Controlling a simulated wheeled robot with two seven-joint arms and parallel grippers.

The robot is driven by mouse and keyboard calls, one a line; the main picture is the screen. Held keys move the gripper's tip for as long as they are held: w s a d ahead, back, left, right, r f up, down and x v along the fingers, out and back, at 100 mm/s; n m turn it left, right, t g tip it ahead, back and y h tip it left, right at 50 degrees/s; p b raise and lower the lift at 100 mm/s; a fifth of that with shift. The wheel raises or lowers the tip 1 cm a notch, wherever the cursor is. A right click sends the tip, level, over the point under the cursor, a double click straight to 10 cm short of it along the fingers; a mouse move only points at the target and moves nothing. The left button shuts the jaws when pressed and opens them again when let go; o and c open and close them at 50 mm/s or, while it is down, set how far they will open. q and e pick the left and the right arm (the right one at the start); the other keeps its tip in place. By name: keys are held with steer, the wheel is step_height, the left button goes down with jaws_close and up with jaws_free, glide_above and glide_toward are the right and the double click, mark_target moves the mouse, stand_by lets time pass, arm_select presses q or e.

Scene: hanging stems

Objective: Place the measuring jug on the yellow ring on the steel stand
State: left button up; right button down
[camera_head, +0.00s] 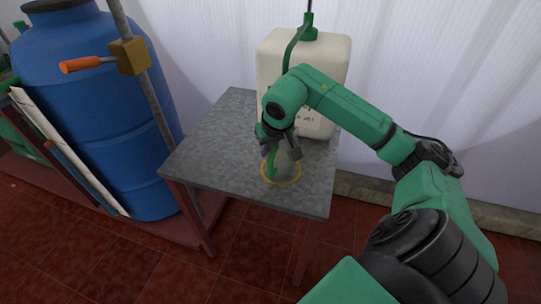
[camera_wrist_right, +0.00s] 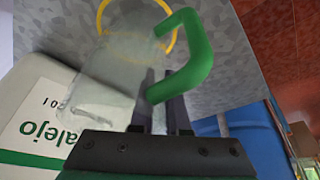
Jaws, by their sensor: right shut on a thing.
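The measuring jug (camera_head: 283,160) is clear with a green handle. It stands about upright over the yellow ring (camera_head: 284,185) on the grey top of the steel stand (camera_head: 222,147). My right gripper (camera_head: 279,148) is shut on the jug's green handle, partly hiding the jug from above. In the right wrist view the fingers (camera_wrist_right: 172,108) meet the handle (camera_wrist_right: 197,48), and the clear body (camera_wrist_right: 110,80) is beside it. The yellow ring (camera_wrist_right: 101,14) shows past the jug's base. I cannot tell if the base touches the top. My left gripper is not in view.
A white canister (camera_head: 336,65) with a green cap stands at the back of the stand, close behind my right gripper. A blue barrel (camera_head: 85,100) and a pole with an orange-handled clamp (camera_head: 130,56) are at the left. The stand's left part is clear.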

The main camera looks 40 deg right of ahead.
mark_target(276, 147)
steer(key=shift+w+f, duration=0.1)
steer(key=shift+f, duration=0.8)
steer(key=shift+d+r, duration=0.15)
steer(key=shift+w+d, duration=0.1)
steer(key=shift+w, duration=0.05)
steer(key=c, duration=0.9)
jaws_free()
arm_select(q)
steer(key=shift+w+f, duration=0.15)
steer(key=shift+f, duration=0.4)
arm_select(e)
steer(key=p+v, duration=0.1)
steer(key=v, duration=1.1)
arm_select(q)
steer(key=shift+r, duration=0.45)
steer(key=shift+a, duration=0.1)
